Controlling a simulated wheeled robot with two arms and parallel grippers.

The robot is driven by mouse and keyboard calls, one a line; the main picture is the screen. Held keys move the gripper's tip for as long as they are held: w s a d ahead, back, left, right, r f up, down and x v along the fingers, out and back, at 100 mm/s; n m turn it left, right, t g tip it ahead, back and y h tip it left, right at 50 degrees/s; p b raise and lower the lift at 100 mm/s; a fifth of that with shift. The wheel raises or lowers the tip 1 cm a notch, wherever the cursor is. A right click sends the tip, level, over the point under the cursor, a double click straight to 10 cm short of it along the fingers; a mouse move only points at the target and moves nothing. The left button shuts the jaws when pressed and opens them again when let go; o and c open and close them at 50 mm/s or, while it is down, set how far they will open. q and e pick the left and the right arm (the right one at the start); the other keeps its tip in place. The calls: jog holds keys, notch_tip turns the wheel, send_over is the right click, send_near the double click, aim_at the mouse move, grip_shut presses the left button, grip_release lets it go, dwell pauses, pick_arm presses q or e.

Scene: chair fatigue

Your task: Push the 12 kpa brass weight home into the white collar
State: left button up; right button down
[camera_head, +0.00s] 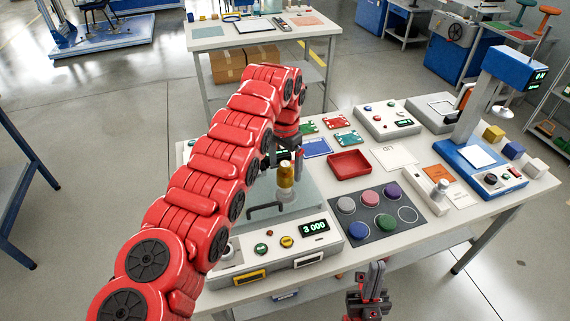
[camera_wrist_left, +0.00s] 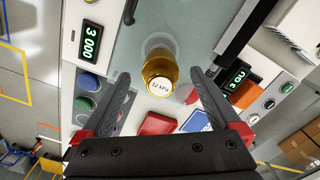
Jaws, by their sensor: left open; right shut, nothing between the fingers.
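The brass weight (camera_head: 285,174) stands upright on the glass-topped tester at the table's front left. In the left wrist view its label reads 12 kPa on the weight (camera_wrist_left: 160,80). A pale collar (camera_head: 287,193) shows at its foot, and the collar's rim (camera_wrist_left: 157,42) also shows in the wrist view. I cannot tell how deep the weight sits in it. My left gripper (camera_head: 289,155) is open just above the weight, its fingers spread on both sides and apart from it. My right gripper (camera_head: 371,284) is shut and empty in front of the table.
The tester (camera_head: 285,252) has a display reading 3 000, buttons and a dark bent handle (camera_head: 264,210). To the right are a grey mat (camera_head: 372,224) with coloured discs, a red tray (camera_head: 350,164) and a blue-based stand (camera_head: 477,170).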

pick_arm(q)
jog(key=shift+f, duration=0.1)
jog(key=shift+w+r, duration=0.1)
jog(key=shift+r, duration=0.5)
notch_tip(320, 180, up, 5)
jog(key=shift+d+p, duration=0.15)
jog(key=shift+p, duration=0.5)
notch_tip(320, 180, up, 11)
jog(key=p, duration=1.1)
jog(key=shift+r, duration=0.15)
